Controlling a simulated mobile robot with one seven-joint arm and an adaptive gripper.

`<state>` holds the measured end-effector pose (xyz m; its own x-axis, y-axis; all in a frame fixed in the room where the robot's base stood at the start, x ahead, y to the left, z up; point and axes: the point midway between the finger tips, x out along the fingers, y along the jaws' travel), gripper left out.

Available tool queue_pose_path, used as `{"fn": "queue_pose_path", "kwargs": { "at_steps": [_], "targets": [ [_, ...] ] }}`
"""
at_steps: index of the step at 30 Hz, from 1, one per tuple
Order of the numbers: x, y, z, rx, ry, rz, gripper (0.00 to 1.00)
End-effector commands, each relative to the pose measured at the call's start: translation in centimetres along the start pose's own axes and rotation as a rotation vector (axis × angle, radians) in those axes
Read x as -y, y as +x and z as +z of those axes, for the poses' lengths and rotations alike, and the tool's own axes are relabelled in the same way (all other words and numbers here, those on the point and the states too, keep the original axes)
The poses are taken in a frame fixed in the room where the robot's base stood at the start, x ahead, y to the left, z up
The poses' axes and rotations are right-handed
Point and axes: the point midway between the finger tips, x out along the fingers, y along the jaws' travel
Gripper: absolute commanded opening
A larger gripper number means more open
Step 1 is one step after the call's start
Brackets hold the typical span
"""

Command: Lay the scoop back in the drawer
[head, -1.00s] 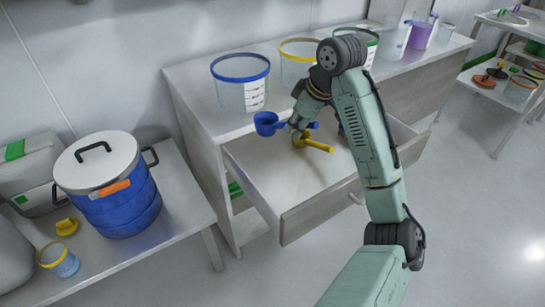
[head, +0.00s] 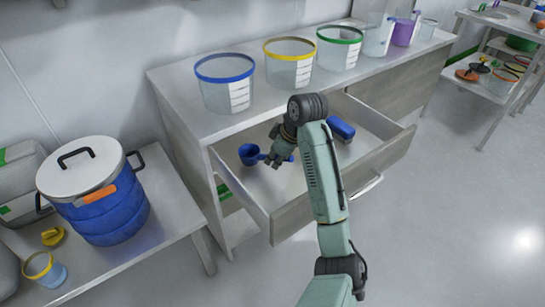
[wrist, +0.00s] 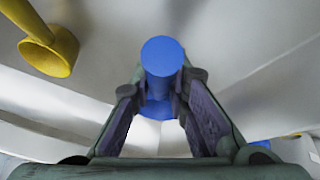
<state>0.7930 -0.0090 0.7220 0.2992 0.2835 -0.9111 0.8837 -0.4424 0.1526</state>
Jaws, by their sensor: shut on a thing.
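The blue scoop (head: 249,154) is held by its handle in my gripper (head: 277,159). Its bowl points left, within the outline of the open drawer (head: 262,190) in the head view. I cannot tell whether it touches the drawer floor. In the wrist view the scoop's round blue handle (wrist: 162,57) stands between the fingers of my gripper (wrist: 157,98), which are shut on it. A yellow scoop (wrist: 52,50) lies at upper left in the wrist view; my arm seems to hide it in the head view.
A blue block-like object (head: 341,128) lies in the drawer, right of my arm. Clear tubs with blue (head: 225,82), yellow (head: 290,62) and green (head: 340,47) rims stand on the counter above. A lidded blue container (head: 98,200) stands on the left bench.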

Motion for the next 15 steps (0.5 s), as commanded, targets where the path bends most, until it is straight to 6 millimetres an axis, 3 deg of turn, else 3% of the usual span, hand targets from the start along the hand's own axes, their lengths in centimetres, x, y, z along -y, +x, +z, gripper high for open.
{"fn": "queue_pose_path", "kwargs": {
  "at_steps": [2,6,15],
  "targets": [
    [-0.5,0.2,-1.3,0.002,-0.001,-0.001,0.0],
    [-0.3,1.4,-0.6,0.001,0.003,0.0,0.0],
    [-0.2,1.7,-0.6,0.001,0.001,0.0,0.0]
  ]
}}
